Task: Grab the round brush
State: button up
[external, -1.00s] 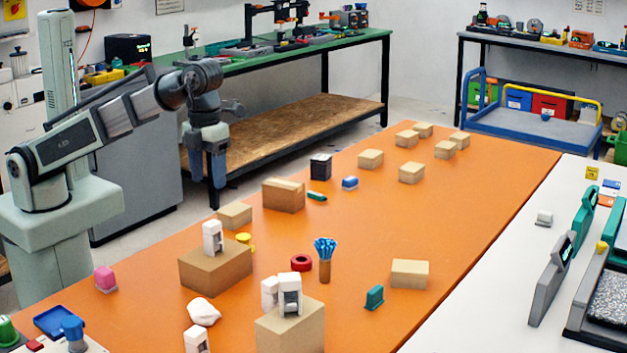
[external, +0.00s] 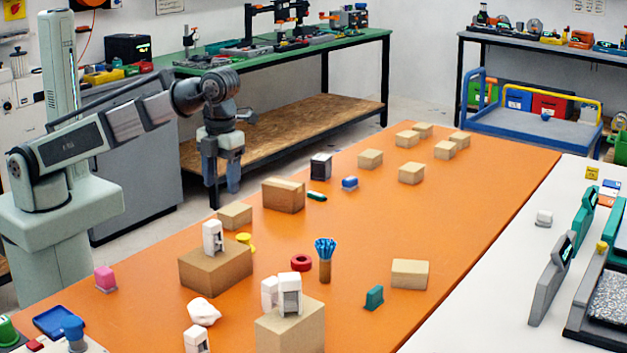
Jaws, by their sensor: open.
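A brush-like item (external: 325,260) with a brown handle and spread blue bristles stands upright on the orange table, near the middle of the external view. It looks like the round brush. My gripper (external: 222,180) is open and empty, with its fingers pointing down. It hangs to the left of the table's far part, well away from the brush, up and to the left of it in the picture.
A red ring (external: 301,263) lies just left of the brush. A cardboard box (external: 216,271) with a white device on it, another box (external: 283,195) and a black container (external: 320,167) stand nearby.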

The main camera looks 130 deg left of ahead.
jog(key=w+a+f+g, duration=0.1)
jog(key=w+a+f, duration=0.3)
jog(key=w+a, duration=0.55)
jog(key=m, duration=0.2)
send_over(325, 259)
jog(key=s+a, duration=0.1)
jog(key=s, duration=0.1)
jog(key=shift+f+t, duration=0.3)
jog(key=shift+f, duration=0.05)
jog(key=shift+w+a+m, duration=0.2)
jog(key=shift+w+m, duration=0.15)
jog(key=shift+m, duration=0.35)
jog(key=shift+w+m+t, duration=0.3)
jog(key=shift+m+t, duration=0.1)
jog(key=shift+m, duration=0.7)
jog(key=shift+f+m, duration=0.3)
notch_tip(325, 259, down, 13)
jog(key=shift+d+f, duration=0.1)
jog(key=c, duration=1.1)
